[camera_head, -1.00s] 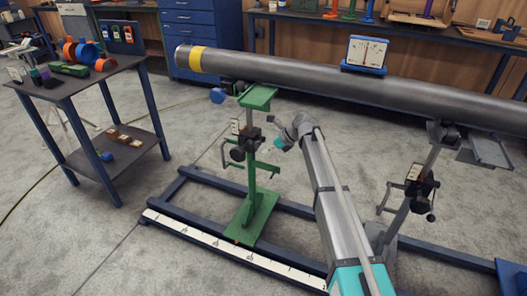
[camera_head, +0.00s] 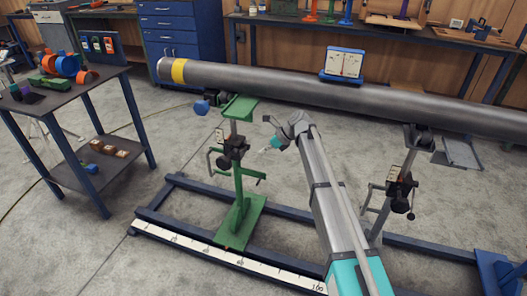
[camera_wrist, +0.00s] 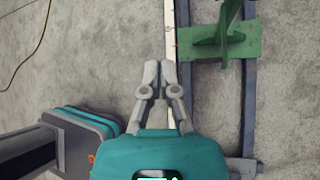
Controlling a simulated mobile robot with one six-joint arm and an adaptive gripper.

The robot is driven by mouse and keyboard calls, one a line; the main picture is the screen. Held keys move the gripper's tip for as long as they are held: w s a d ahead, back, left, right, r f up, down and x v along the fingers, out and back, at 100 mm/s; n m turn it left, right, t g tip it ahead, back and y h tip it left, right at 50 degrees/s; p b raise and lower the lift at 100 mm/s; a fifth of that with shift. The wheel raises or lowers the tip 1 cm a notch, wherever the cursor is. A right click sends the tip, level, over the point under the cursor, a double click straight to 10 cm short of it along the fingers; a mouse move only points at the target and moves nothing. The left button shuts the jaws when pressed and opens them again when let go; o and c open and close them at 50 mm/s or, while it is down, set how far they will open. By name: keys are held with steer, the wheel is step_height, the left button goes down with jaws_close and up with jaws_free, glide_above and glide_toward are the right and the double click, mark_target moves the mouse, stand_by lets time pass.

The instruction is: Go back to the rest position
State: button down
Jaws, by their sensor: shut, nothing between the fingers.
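My gripper shows from above in the wrist view (camera_wrist: 160,72), its two grey fingers shut with nothing between them. It hangs over the concrete floor beside the white scale strip (camera_wrist: 172,40). In the head view my arm reaches up from the bottom, and its wrist end stands right of the green stand, in front of the pipe and apart from it. The grey pipe (camera_head: 270,89) with a yellow band lies across the green stand (camera_head: 238,190) and a grey stand (camera_head: 400,185).
A blue-framed gauge (camera_head: 343,64) sits on the pipe. The blue floor frame (camera_head: 160,190) carries the scale strip. A cart (camera_head: 70,170) with coloured parts stands at the left, and a workbench (camera_head: 400,28) runs along the back. Open floor lies between cart and frame.

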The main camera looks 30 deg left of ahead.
stand_by(0.3)
steer(key=s+d+f+n+t+h, duration=0.15)
steer(key=d+n, duration=0.25)
steer(key=d, duration=1.3)
steer(key=d+f+n+t+h, duration=0.2)
steer(key=d+f+n, duration=0.15)
steer(key=d, duration=1.35)
steer(key=s+d+n+h, duration=0.2)
steer(key=s+d+n, duration=0.4)
steer(key=d, duration=0.7)
steer(key=s+d+n+h, duration=0.35)
steer(key=s+d, duration=0.35)
steer(key=d, duration=0.6)
step_height(320, 180, up, 24)
steer(key=y+p, duration=0.1)
steer(key=p, duration=2.4)
steer(key=shift+r+t, duration=0.25)
steer(key=shift+t, duration=0.1)
steer(key=shift+s, duration=0.1)
